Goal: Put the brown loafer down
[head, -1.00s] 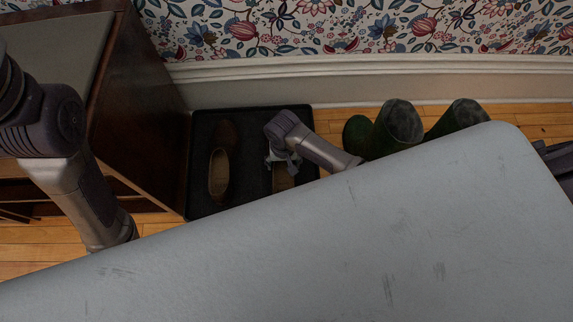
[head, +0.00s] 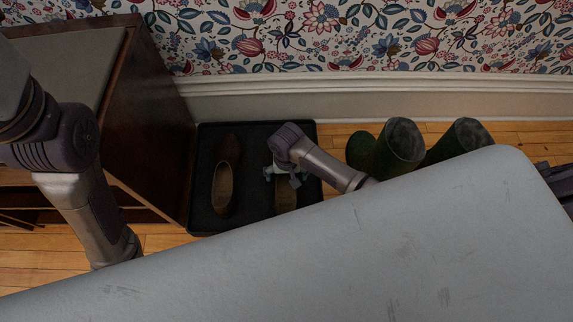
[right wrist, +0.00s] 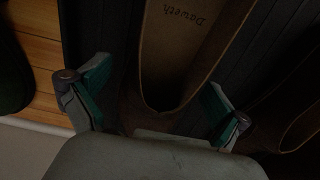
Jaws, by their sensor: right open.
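A brown loafer (head: 286,196) sits on the right part of a black tray (head: 205,213), partly hidden under my right gripper (head: 282,172). In the right wrist view, the same loafer (right wrist: 190,45) shows its tan insole with lettering. My right gripper (right wrist: 157,100) is open there, one teal-padded finger on each side of the loafer's heel, with gaps visible. A matching loafer (head: 224,182) sits to the left on the tray; part of it shows at the right edge of the right wrist view (right wrist: 300,120). My left arm comes in at left; its gripper is hidden.
A dark wooden cabinet (head: 150,110) stands directly left of the tray. Green boots (head: 402,145) stand to the right on the wooden floor (head: 335,133). A white baseboard (head: 360,95) and flowered wallpaper run behind.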

